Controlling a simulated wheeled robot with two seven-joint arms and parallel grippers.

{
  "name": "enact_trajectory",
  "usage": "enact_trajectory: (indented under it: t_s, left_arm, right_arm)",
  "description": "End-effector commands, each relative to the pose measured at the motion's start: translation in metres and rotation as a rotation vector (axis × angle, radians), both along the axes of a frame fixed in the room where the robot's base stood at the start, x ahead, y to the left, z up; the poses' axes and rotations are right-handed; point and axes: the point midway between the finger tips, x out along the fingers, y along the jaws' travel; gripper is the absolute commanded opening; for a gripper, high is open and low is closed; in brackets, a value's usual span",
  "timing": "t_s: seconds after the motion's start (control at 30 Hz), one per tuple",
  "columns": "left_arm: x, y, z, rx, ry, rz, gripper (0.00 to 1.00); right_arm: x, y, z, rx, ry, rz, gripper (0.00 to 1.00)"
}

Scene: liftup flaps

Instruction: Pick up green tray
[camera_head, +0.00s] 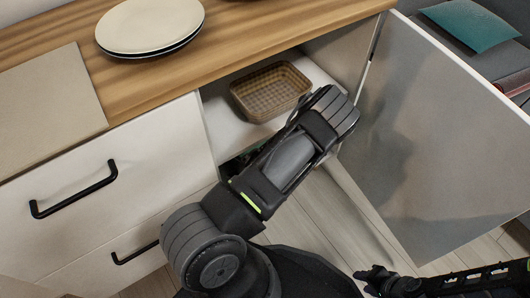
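I cannot clearly make out a green tray. A small dark greenish patch (238,160) shows in the shadowed lower part of the open cabinet, mostly hidden behind my black arm; I cannot tell what it is. A brown woven basket (270,90) stands on the cabinet's upper shelf. My large black arm crosses in front of the cabinet opening, its upper end just right of the basket; no gripper fingers show there. What seems to be my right gripper (385,281) is low at the bottom right, away from the cabinet. Its finger opening is unclear. My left gripper is not visible.
The open cabinet door (435,135) stands to the right of the opening. Stacked plates (150,25) and a beige board (50,110) lie on the wooden counter (245,30). Drawers with black handles (75,190) are at left. A teal cushion (470,25) is beyond the door.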

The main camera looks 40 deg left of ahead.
Motion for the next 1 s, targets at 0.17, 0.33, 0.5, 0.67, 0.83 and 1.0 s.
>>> enact_trajectory:
  t_s: [0.17, 0.33, 0.5, 0.67, 0.83, 1.0]
  left_arm:
    - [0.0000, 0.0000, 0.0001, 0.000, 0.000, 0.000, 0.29]
    - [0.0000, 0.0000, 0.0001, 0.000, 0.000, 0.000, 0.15]
    - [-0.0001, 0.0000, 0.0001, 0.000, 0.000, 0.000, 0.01]
    - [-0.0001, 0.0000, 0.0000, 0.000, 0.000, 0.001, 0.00]
    - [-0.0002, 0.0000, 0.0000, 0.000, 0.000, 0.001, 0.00]
    - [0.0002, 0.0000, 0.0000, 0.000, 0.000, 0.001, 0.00]
  right_arm:
    - [-0.0001, 0.0000, 0.0000, 0.000, 0.000, 0.000, 0.36]
    - [-0.0001, 0.0000, 0.0000, 0.000, 0.000, 0.000, 0.36]
    - [-0.0001, 0.0000, 0.0000, 0.000, 0.000, 0.000, 0.36]
    - [-0.0001, 0.0000, 0.0000, 0.000, 0.000, 0.000, 0.36]
    - [-0.0001, 0.0000, 0.0000, 0.000, 0.000, 0.000, 0.36]
    - [-0.0001, 0.0000, -0.0001, 0.000, 0.000, 0.000, 0.36]
